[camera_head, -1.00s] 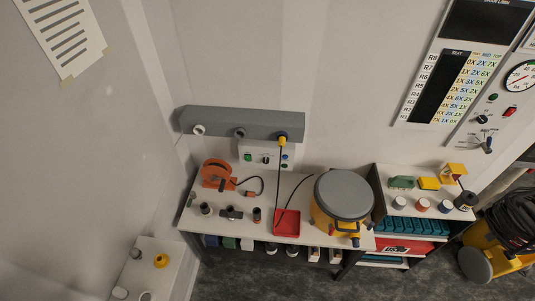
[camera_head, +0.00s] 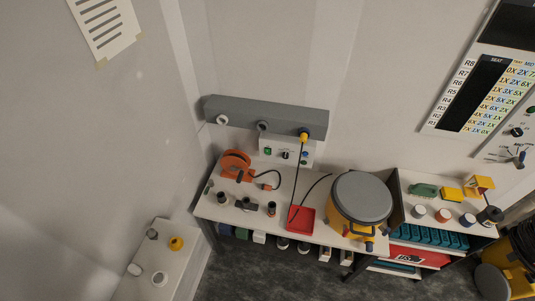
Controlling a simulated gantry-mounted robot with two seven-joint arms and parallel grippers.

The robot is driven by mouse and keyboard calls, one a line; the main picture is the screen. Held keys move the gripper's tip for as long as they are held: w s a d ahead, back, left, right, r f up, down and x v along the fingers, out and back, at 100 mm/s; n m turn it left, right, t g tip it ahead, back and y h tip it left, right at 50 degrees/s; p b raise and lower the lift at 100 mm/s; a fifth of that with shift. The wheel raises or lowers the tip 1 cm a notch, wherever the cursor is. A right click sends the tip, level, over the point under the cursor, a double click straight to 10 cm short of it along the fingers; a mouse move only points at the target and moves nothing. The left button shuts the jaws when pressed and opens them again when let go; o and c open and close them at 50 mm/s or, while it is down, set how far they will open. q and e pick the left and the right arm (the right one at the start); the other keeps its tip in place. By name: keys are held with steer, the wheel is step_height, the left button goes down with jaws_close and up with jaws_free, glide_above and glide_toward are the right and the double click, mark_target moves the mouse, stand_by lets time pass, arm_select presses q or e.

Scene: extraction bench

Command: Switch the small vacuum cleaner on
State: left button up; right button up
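A squat yellow drum-shaped machine (camera_head: 350,226) with a wide grey lid (camera_head: 362,197) stands upright on the right part of the white bench; it looks like the small vacuum cleaner. Small dark and red fittings show low on its front; I cannot make out a switch or its state. A second yellow machine (camera_head: 513,276) with a black hose stands on the floor at the right edge, partly cut off. Neither of my grippers is in view.
The white bench (camera_head: 235,214) carries an orange reel (camera_head: 235,164), a red tray (camera_head: 301,220) and small dark fittings. A low shelf with cups (camera_head: 443,215) adjoins at right.

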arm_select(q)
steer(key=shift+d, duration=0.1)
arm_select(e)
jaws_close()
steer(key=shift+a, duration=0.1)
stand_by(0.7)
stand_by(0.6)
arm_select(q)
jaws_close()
